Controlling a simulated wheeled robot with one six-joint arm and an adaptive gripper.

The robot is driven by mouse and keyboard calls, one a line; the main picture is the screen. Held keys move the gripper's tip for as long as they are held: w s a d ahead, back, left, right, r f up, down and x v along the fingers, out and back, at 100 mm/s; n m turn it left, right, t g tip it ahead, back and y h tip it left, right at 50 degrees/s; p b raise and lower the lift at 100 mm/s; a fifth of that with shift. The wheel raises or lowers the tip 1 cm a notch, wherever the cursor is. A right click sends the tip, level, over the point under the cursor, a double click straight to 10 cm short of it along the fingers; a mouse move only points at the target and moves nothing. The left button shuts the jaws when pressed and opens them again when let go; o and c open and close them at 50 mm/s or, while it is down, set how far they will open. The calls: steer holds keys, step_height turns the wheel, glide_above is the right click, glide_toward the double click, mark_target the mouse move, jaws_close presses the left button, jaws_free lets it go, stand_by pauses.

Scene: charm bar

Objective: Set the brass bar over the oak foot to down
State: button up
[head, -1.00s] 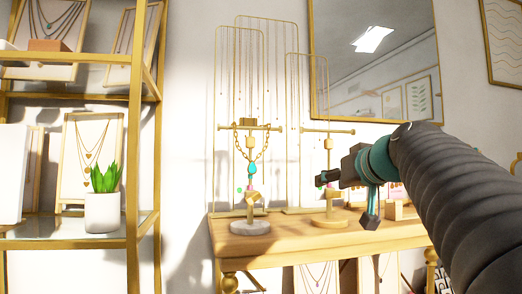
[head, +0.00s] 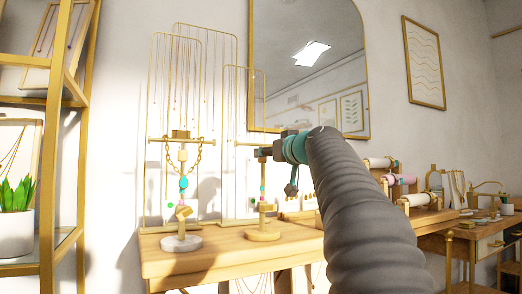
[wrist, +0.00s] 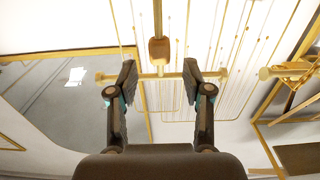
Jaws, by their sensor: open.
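The brass bar over the oak foot (head: 243,143) is a level crossbar high on a slim stand, partly hidden by my gripper in the head view. The round oak foot (head: 262,236) stands on the wooden table. In the wrist view, the brass bar (wrist: 217,75) crosses behind both fingertips, with a wooden block (wrist: 159,51) on the post between them. My gripper (head: 257,153) is open and empty at the post, just below the bar; it also shows in the wrist view (wrist: 160,76). I cannot tell whether it touches the bar.
A similar stand with a pale stone foot (head: 181,243), a chain and a turquoise drop is to the left. Wire necklace racks (head: 150,90) and a mirror (head: 305,65) are behind. Rolls on a wooden rack (head: 403,180) are to the right.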

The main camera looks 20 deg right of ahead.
steer(key=shift+w+p, duration=0.55)
steer(key=shift+w, duration=1.6)
steer(key=shift+a, duration=0.1)
jaws_close()
